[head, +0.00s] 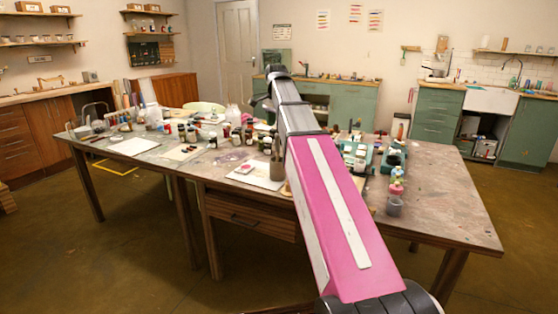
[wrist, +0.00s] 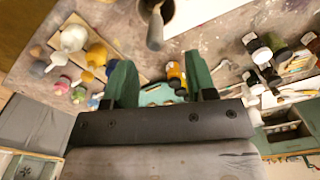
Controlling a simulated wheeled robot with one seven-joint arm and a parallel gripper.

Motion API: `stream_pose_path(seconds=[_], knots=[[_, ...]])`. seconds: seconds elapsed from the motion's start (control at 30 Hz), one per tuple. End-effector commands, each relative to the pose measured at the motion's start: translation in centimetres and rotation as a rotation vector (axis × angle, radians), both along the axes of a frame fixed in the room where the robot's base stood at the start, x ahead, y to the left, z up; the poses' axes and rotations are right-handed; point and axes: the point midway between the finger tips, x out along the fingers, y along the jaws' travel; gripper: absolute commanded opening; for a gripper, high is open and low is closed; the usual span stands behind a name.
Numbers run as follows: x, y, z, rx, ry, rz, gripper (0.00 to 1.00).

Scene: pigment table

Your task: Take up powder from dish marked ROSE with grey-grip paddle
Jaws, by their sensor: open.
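In the wrist view my gripper (wrist: 157,60) has its two green fingers wide apart with nothing held between them. A tool with a thick grey handle (wrist: 155,30) leans out of a round pot (wrist: 188,14) just past the fingertips; its far end is hidden in the pot. I cannot tell whether it is the grey-grip paddle. In the head view a small dish with pink (head: 245,169) lies on a white sheet; its marking is too small to read. My gripper is not clearly seen in the head view, where my pink arm link blocks part of the table.
The long worktable (head: 450,213) holds many jars, bottles and sheets. A tool pot (head: 277,170) stands left of my arm. A pink-topped bottle (head: 397,186) stands near the right front. Yellow and white bottles (wrist: 74,38) crowd the wrist view's left. The table's right end is bare.

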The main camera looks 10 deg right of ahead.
Motion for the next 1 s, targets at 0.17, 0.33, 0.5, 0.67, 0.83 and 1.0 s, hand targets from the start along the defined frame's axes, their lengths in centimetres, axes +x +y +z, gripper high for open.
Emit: stream_pose_path(seconds=[0.17,0.33,0.5,0.67,0.83,1.0], knots=[[-0.1,0.0,-2.5,-0.001,0.001,0.001,0.51],[-0.1,-0.1,-3.4,0.0,0.0,0.001,0.51],[-0.6,-0.3,-5.4,0.0,0.001,0.001,0.51],[-0.6,-0.4,-7.5,0.0,0.001,0.002,0.51],[-0.5,-0.4,-8.1,0.0,-0.001,0.002,0.51],[-0.5,-0.4,-8.1,0.0,-0.001,0.002,0.38]])
